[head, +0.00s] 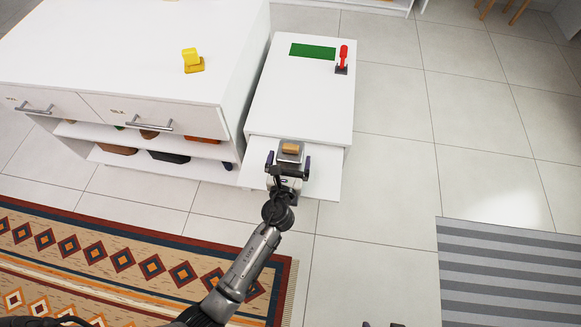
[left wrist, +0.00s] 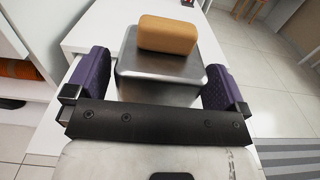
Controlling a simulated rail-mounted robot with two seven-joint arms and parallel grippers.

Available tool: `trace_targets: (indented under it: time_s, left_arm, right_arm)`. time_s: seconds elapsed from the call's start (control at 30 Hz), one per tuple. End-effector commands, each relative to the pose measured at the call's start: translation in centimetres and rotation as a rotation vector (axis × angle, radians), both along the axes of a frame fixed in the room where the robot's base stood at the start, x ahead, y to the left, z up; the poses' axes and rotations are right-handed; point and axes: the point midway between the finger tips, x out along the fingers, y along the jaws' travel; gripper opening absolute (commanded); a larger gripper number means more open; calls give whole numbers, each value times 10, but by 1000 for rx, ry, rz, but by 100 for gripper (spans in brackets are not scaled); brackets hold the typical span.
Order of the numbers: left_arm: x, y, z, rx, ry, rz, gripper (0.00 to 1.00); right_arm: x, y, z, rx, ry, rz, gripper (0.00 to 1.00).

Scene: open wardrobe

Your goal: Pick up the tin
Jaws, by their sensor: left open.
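The tin (head: 290,157) is a silver metal box with rounded corners, standing on the pulled-out white shelf or drawer of the small cabinet. It also shows in the left wrist view (left wrist: 160,72). A tan-orange block (left wrist: 167,35) rests on its top. My left gripper (head: 289,161) is open, with its purple-padded fingers on either side of the tin. The left wrist view shows gaps between the pads and the tin's walls. The tin's lower part is hidden behind the gripper body.
The small white cabinet (head: 300,95) carries a green mat (head: 313,51) and a red-handled device (head: 343,58). A larger white drawer unit (head: 120,50) stands at left with a yellow object (head: 193,61) on top.

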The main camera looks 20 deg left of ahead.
Motion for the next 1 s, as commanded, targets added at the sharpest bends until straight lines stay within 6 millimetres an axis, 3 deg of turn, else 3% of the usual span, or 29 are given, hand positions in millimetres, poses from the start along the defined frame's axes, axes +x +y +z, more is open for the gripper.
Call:
trace_targets:
  time_s: [0.2, 0.5, 1.0]
  left_arm:
    - [20, 4, -1, 1, 0, 1, 100]
    - [22, 5, 0, 0, 1, 1, 100]
    - [22, 5, 0, 0, 1, 1, 52]
  right_arm:
    - [1, 1, -6, 5, -1, -4, 100]
    - [1, 2, -6, 7, -1, -5, 100]
    - [1, -1, -6, -2, -1, 1, 100]
